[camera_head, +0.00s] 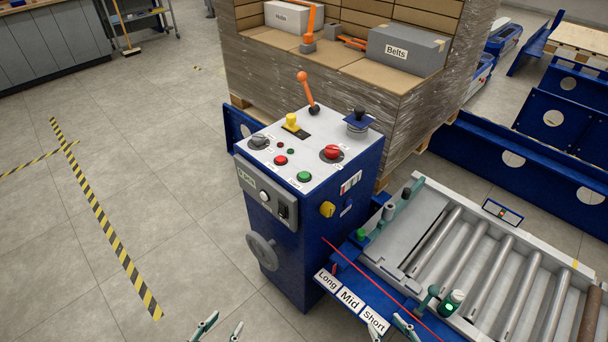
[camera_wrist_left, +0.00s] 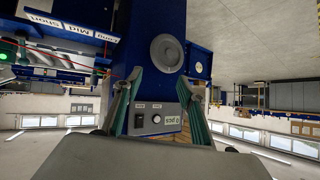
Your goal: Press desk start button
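The control desk (camera_head: 290,232) has a blue body and a light top. A green button (camera_head: 304,176) sits near the top's front corner, beside a red button (camera_head: 280,160). The label lettering there is too small to read. A red mushroom knob (camera_head: 332,153) is further right. My left gripper (camera_head: 220,327) is open and empty, low in front of the desk and apart from the green button. In the left wrist view, its spread fingers (camera_wrist_left: 158,77) frame the desk's front panel (camera_wrist_left: 155,119), seen upside down. My right gripper (camera_head: 390,328) shows only fingertips, apart and empty, near the conveyor's edge.
An orange lever (camera_head: 308,92), a yellow switch (camera_head: 292,121) and a black knob (camera_head: 359,114) rise from the desk top. A handwheel (camera_head: 262,252) juts from its front. A roller conveyor (camera_head: 440,240) stands right; wrapped boxes (camera_head: 300,82) stand behind.

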